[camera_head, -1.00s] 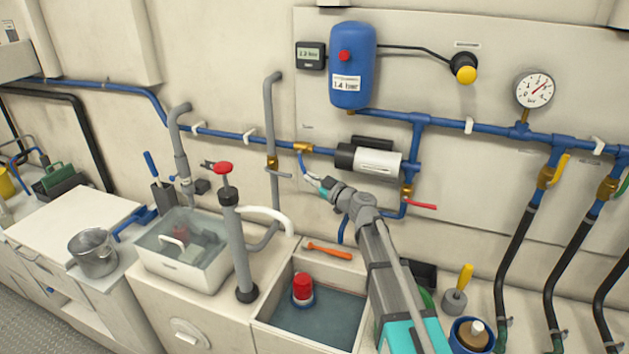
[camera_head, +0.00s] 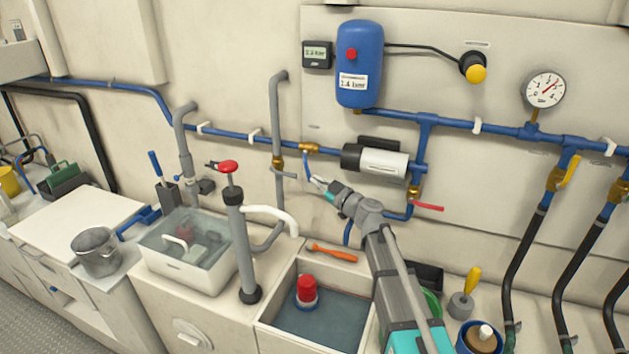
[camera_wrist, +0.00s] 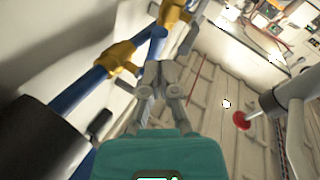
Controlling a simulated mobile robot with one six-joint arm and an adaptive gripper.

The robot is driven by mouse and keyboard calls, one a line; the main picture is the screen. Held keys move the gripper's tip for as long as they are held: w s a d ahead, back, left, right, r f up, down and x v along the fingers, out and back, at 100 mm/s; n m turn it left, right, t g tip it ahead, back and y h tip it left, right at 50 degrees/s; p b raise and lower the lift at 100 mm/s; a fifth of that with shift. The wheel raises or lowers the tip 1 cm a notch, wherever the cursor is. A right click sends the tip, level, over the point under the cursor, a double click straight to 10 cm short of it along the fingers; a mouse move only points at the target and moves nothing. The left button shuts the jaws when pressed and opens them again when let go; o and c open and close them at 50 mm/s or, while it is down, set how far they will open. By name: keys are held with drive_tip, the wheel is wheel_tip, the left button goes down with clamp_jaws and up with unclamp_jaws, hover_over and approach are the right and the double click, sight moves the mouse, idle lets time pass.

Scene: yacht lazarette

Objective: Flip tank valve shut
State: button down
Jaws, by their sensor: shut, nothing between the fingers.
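A brass valve (camera_head: 308,148) sits on the blue wall pipe left of the pump, with a blue lever (camera_head: 306,163) hanging down from it. The same brass body shows in the wrist view (camera_wrist: 118,58). A second brass valve (camera_head: 278,162) with a grey lever (camera_head: 286,175) is on the upright grey pipe; it is at the top of the wrist view (camera_wrist: 175,12). I cannot tell which one is the tank valve. My gripper (camera_head: 319,182) is shut and empty, just below and right of the blue lever. In the wrist view, its closed fingers (camera_wrist: 158,72) hide part of the area beyond.
The pump (camera_head: 380,160) and a red-lever valve (camera_head: 413,192) are right of my gripper. Below are an open basin (camera_head: 265,325), an orange tool (camera_head: 332,252) and a hand pump (camera_head: 240,245). Yellow-handled hose valves are farther right.

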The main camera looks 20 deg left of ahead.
drive_tip(key=s+d+f+b, duration=0.4)
drive_tip(key=s+d+b, duration=0.1)
drive_tip(key=d, duration=0.4)
drive_tip(key=shift+s+d+f, duration=0.25)
drive_tip(key=shift+s+f, duration=0.15)
drive_tip(key=shift+s, duration=0.15)
